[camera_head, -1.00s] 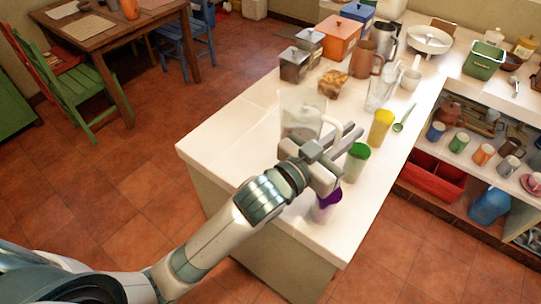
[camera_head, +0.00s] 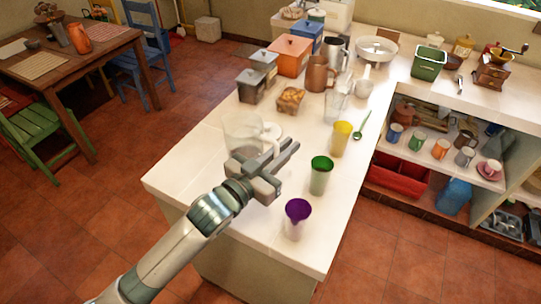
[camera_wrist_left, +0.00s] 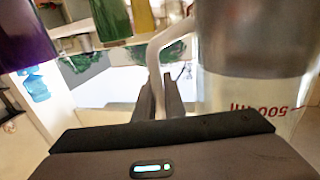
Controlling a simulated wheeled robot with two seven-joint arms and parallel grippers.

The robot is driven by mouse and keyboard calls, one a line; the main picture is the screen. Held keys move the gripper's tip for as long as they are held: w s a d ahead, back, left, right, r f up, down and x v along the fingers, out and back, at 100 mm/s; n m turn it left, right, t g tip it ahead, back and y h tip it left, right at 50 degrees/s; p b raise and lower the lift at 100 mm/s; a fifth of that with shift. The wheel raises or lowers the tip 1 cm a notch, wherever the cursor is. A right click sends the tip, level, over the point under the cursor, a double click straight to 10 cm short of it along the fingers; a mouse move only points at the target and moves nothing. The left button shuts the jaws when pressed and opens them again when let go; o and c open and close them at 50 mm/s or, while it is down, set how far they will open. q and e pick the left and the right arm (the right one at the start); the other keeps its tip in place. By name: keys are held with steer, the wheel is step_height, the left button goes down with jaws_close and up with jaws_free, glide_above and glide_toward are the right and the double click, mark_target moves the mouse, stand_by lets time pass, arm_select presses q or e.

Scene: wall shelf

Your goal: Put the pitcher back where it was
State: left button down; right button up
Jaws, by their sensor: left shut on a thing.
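A clear pitcher (camera_head: 241,130) with a white handle (camera_head: 271,133) is over the white counter's left part in the head view. My left gripper (camera_head: 283,156) is at its handle side and shut on the handle. In the left wrist view the pitcher (camera_wrist_left: 255,50) fills the right side, with upside-down red lettering, and its handle (camera_wrist_left: 157,62) runs between the fingers (camera_wrist_left: 166,95). Whether the pitcher's base touches the counter is hidden by the gripper. My right gripper is not in view.
Purple (camera_head: 297,214), green (camera_head: 320,176) and yellow (camera_head: 341,138) cups stand in a row right of the gripper. A clear jug (camera_head: 336,106), a bread-like item (camera_head: 290,100) and metal canisters (camera_head: 250,86) stand behind. The counter (camera_head: 190,165) is bare left of the pitcher.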

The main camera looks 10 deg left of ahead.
arm_select(q)
steer(key=w+a+f, duration=0.1)
steer(key=w+a, duration=0.1)
steer(key=a+f+p, duration=0.1)
steer(key=shift+w+a+f, duration=0.35)
steer(key=shift+w+a, duration=0.05)
step_height(320, 180, down, 4)
steer(key=shift+p, duration=0.65)
steer(key=shift+f, duration=0.15)
steer(key=c, duration=1.9)
jaws_free()
steer(key=shift+c, duration=0.2)
steer(key=shift+o, duration=0.5)
